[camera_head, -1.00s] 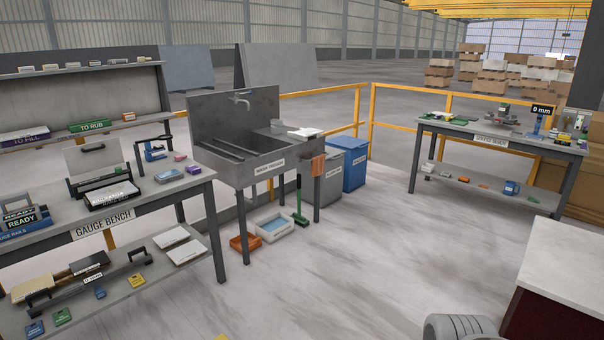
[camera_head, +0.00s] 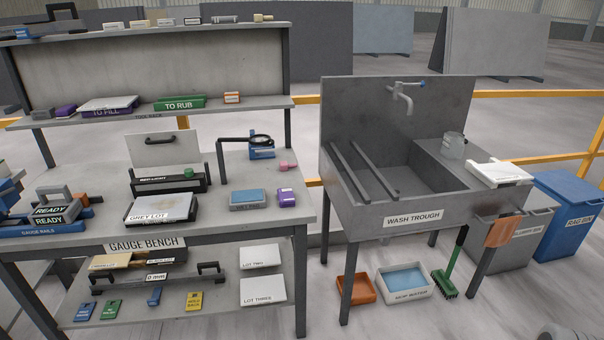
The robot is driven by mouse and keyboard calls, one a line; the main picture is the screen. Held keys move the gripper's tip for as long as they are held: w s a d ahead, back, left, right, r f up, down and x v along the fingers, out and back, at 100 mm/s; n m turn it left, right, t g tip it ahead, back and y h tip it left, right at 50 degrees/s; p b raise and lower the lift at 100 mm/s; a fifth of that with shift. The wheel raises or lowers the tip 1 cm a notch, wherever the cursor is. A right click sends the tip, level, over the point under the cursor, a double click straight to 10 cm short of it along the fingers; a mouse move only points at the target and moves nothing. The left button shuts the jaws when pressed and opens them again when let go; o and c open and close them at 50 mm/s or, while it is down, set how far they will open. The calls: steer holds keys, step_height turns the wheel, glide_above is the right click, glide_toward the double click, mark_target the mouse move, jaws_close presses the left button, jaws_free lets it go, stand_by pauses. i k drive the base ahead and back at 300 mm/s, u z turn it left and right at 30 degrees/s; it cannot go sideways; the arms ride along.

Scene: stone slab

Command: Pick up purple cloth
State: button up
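No thing is plainly a purple cloth. A small purple item (camera_head: 286,197) with a pale label lies on the gauge bench (camera_head: 225,226), right of a blue-grey block (camera_head: 248,200); it looks block-like. Another small purple item (camera_head: 66,111) lies on the tool rack shelf, left of the purple tray marked TO FILL (camera_head: 104,113). I cannot tell whether either is cloth. An orange cloth (camera_head: 501,232) hangs at the right front of the wash trough. My gripper is not in view.
The wash trough (camera_head: 411,221) stands right of the gauge bench, with an orange tray (camera_head: 356,289), a water tray (camera_head: 405,281) and a green brush (camera_head: 446,282) on the floor below. A blue rag bin (camera_head: 571,214) stands further right. Floor shows at the lower right.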

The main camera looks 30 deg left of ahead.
mark_target(285, 195)
steer(key=u, duration=0.5)
steer(key=i, duration=1.55)
steer(key=u, duration=2.1)
steer(key=i, duration=1.15)
steer(key=u, duration=0.8)
